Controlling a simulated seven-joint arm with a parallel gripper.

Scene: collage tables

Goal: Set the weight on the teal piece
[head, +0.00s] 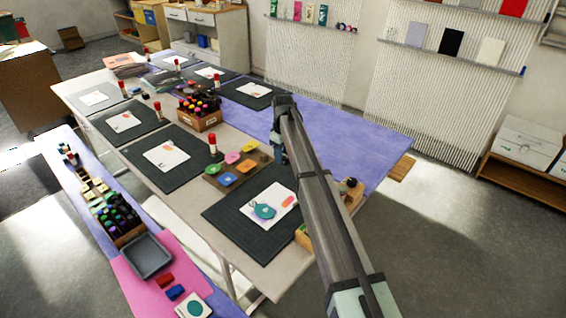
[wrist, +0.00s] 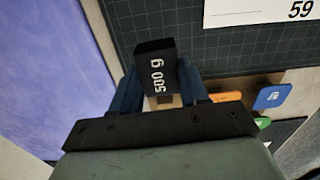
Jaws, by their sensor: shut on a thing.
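The weight (wrist: 156,72), a black block marked 500 g, is between the two fingers of my gripper (wrist: 157,98) in the wrist view, and my gripper is shut on it. In the head view my gripper (head: 281,152) hangs at the end of the arm, above the table near the purple cover; the weight cannot be made out there. The teal piece (head: 264,212) is a round flat shape on a white card (head: 281,196) with an orange-red shape, on the nearest dark mat (head: 232,221). My gripper is apart from it. The wrist view does not show the teal piece.
A tray (head: 222,184) of coloured pieces stands beside the mat, with a red-capped stick (head: 213,148) behind it. A box of markers (head: 207,122) stands farther back. Other mats with cards line the table. The purple cover (head: 345,140) has free room.

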